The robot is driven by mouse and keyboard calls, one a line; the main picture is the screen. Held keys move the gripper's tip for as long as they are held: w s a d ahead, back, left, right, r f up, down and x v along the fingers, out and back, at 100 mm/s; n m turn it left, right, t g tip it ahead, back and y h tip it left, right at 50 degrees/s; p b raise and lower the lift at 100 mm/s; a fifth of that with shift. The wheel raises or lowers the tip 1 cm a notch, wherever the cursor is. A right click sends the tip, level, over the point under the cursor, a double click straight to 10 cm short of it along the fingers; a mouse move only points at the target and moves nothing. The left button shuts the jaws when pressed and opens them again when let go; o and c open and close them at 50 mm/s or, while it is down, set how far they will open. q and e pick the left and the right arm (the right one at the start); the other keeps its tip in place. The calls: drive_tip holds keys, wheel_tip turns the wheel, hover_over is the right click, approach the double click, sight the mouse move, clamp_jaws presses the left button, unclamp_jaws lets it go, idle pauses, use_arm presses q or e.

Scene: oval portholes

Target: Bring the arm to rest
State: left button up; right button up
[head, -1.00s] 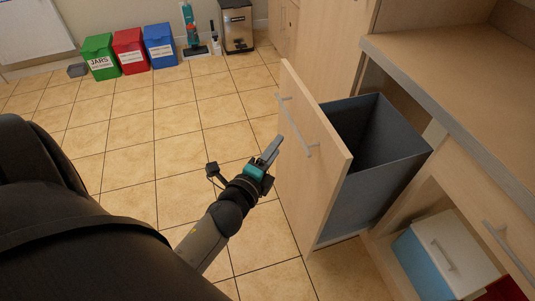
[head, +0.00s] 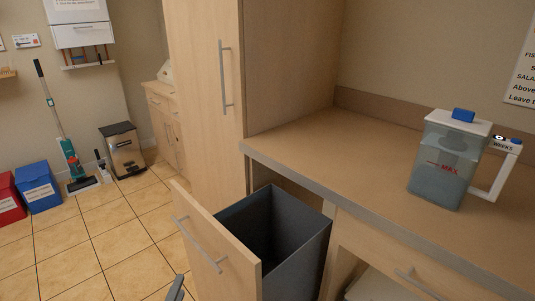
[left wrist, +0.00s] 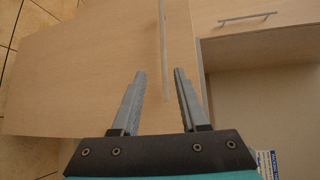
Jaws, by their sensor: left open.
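My left gripper (left wrist: 156,100) is open and empty in the left wrist view, its two grey fingers apart. The pull-out drawer's wooden front (left wrist: 75,75) lies beyond the fingers, with its long bar handle (left wrist: 164,45) running up from between them. I cannot tell how far the fingers are from the handle. In the head view only a grey fingertip of this gripper (head: 176,288) shows at the bottom edge, beside the drawer front (head: 225,262). The drawer stands pulled out, and its dark grey bin (head: 318,250) looks empty as far as I see inside. My right gripper is not in view.
A water filter jug (head: 440,180) stands on the counter (head: 330,150) at right. A tall cupboard (head: 205,100) rises behind the drawer. Blue (head: 38,190) and red (head: 8,203) bins and a steel pedal bin (head: 122,150) stand far left. The tiled floor (head: 100,235) between is clear.

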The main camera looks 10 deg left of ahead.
use_arm(q)
drive_tip(key=s+d+f+n+g+h, duration=0.1)
drive_tip(key=s+f+n+g, duration=0.15)
drive_tip(key=f, duration=0.55)
drive_tip(key=s+d+f+n+g, duration=0.1)
drive_tip(key=s+f+n+g, duration=0.15)
drive_tip(key=f, duration=0.55)
drive_tip(key=s+d+f+n+g+h, duration=0.1)
drive_tip(key=s+d+f+n+g, duration=0.15)
drive_tip(key=f, duration=0.65)
drive_tip(key=s+a+f+n+g, duration=0.1)
drive_tip(key=s+f+n+g, duration=0.2)
drive_tip(key=s+f, duration=0.4)
drive_tip(key=s+a+f+n+g, duration=0.1)
drive_tip(key=s+f+n+g, duration=0.2)
drive_tip(key=s, duration=1.1)
wheel_tip(320, 180, down, 5)
drive_tip(key=shift+a+r+n, duration=0.2)
drive_tip(key=shift+n, duration=0.75)
